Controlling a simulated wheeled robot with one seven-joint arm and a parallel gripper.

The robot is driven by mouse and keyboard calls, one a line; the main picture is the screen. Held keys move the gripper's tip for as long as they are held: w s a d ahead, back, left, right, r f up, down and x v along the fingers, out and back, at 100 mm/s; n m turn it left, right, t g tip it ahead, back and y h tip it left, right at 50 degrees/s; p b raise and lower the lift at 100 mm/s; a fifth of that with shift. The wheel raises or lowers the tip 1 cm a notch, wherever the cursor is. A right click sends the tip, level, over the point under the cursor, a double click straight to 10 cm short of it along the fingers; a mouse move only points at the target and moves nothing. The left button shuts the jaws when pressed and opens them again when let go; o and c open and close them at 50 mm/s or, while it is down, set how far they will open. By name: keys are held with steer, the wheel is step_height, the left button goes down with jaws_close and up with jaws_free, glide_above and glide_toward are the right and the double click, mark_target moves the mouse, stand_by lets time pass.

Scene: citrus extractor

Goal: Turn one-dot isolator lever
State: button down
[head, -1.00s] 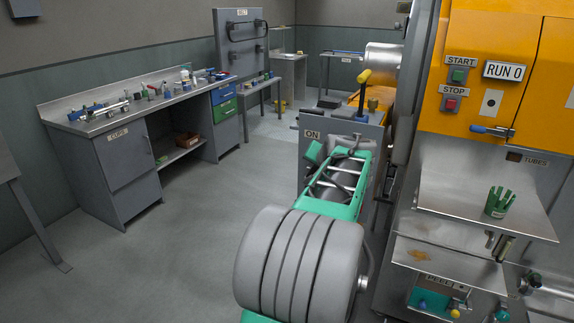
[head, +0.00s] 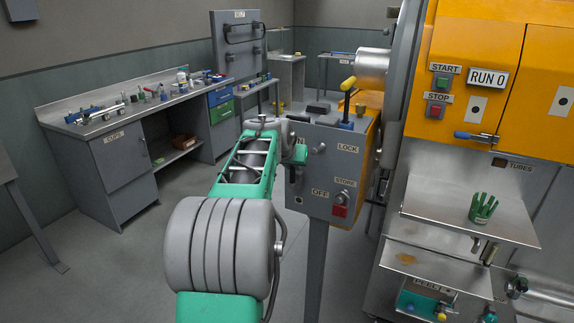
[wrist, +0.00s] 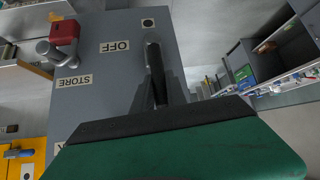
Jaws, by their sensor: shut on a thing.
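The isolator box (head: 335,160) is a grey cabinet on a post, with ON, OFF, LOCK and STORE labels. A one-dot plate (head: 299,200) sits low on its face and also shows in the wrist view (wrist: 147,22). The dark isolator lever (wrist: 153,58) stands above the panel face, beside the OFF label (wrist: 114,46). My gripper (head: 295,168) is at the left part of the box face, shut on the lever. In the wrist view, its grey fingers (wrist: 163,92) flank the lever. The fingers hide part of the lever, and my arm partly covers the ON label.
A red padlock (wrist: 65,31) hangs by the STORE label, right of the lever in the head view. The orange and steel machine (head: 470,150) stands close on the right. The floor on the left is open.

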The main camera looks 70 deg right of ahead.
steer(key=shift+f, duration=0.15)
steer(key=c, duration=1.3)
jaws_free()
steer(key=shift+c, duration=0.2)
steer(key=b+v, duration=0.1)
steer(key=v, duration=0.6)
steer(key=shift+a+r, duration=0.25)
steer(key=shift+r, duration=0.15)
